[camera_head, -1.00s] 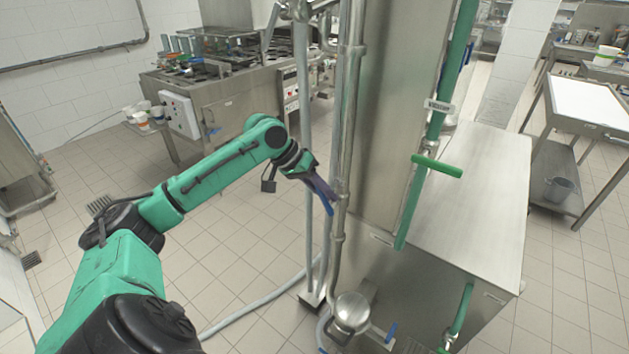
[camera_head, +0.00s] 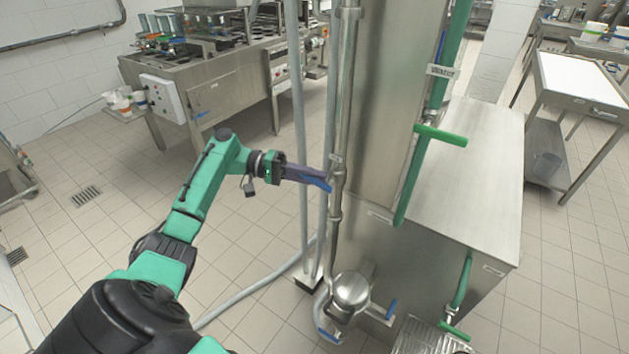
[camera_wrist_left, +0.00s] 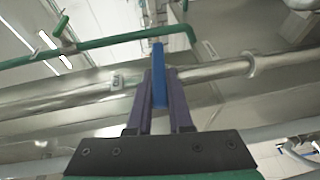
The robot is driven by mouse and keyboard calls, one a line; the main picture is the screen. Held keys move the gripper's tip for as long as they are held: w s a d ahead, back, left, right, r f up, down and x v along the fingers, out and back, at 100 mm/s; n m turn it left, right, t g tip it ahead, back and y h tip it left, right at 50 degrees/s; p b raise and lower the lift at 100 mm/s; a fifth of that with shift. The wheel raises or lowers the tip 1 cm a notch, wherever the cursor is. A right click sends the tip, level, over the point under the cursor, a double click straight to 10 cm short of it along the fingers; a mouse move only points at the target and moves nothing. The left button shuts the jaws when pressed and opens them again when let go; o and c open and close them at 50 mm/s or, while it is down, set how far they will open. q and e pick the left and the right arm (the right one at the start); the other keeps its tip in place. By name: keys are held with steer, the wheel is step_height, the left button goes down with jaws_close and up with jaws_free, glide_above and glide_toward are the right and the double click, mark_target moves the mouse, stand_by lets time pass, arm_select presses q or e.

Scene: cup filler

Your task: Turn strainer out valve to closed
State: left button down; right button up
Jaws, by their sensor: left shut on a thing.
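A blue lever handle (camera_wrist_left: 158,75) stands across a steel pipe (camera_wrist_left: 210,72) in the left wrist view. My left gripper (camera_wrist_left: 160,95) is shut on it, with a purple finger on each side. In the head view, my left gripper (camera_head: 318,178) reaches in from the left, nearly level, at the vertical steel pipe (camera_head: 337,150). Part of the blue handle shows along the fingers there. A small label (camera_wrist_left: 122,81) sits on the pipe near the handle; I cannot read it. The handle's joint to the pipe is largely hidden. My right gripper is not in view.
A green valve handle (camera_head: 440,135) is on the green water pipe to the right. Another blue handle (camera_head: 391,308) is low beside a round steel housing (camera_head: 352,289). The steel tank (camera_head: 385,100) stands just right of the pipe. Tiled floor lies open to the left.

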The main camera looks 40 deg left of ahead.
arm_select(q)
steer(key=shift+f+n+t+h+b, duration=0.35)
steer(key=shift+h+b, duration=0.25)
steer(key=shift+b, duration=0.1)
steer(key=c, duration=0.8)
jaws_free()
steer(key=shift+a, duration=0.1)
